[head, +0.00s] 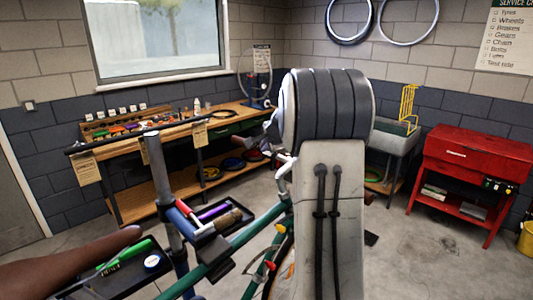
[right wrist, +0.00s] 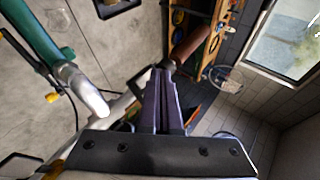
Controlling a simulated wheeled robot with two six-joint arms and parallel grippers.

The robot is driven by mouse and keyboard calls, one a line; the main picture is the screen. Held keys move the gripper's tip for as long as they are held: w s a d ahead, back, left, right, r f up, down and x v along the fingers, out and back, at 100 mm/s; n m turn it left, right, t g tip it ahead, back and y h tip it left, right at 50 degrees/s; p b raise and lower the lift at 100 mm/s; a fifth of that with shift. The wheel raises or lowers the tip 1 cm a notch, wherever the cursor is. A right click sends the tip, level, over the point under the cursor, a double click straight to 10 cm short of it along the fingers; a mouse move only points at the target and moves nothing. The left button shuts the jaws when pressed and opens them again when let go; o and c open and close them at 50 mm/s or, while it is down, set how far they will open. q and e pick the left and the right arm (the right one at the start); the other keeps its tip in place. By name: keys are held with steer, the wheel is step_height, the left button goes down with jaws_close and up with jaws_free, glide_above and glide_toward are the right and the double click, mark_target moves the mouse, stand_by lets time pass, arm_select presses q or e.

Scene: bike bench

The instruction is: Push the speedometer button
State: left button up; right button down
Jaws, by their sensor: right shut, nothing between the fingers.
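The bike on the stand shows its teal frame (head: 240,238) in the head view, with a pale fitting (head: 285,165) at the front end of its tubes. My right arm covers much of the front of the bike, and I cannot make out the speedometer or its button in either view. In the right wrist view, my right gripper (right wrist: 164,74) is shut and empty, its dark fingers together. Its tips are close to a brown handlebar grip (right wrist: 193,47); I cannot tell whether they touch. The teal tube with a pale end (right wrist: 92,100) lies left of the fingers. My left gripper is out of view.
A repair stand with a tool tray (head: 205,222) stands left of my arm. A wooden workbench (head: 160,134) with tools runs along the back wall. A red tool cart (head: 470,165) stands at the right. The floor between my arm and the cart is mostly clear.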

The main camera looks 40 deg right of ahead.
stand_by(0.4)
steer(key=shift+d+f+b, duration=0.3)
steer(key=shift+f+b, duration=0.05)
steer(key=shift+b, duration=0.05)
steer(key=shift+d+f, duration=0.1)
steer(key=shift+f, duration=0.05)
stand_by(0.4)
steer(key=shift+a+r+p, duration=0.3)
steer(key=shift+a+r, duration=0.1)
steer(key=shift+r, duration=0.15)
steer(key=a+r+p, duration=0.4)
steer(key=p, duration=0.1)
steer(key=shift+s+r, duration=0.15)
steer(key=shift+r, duration=0.15)
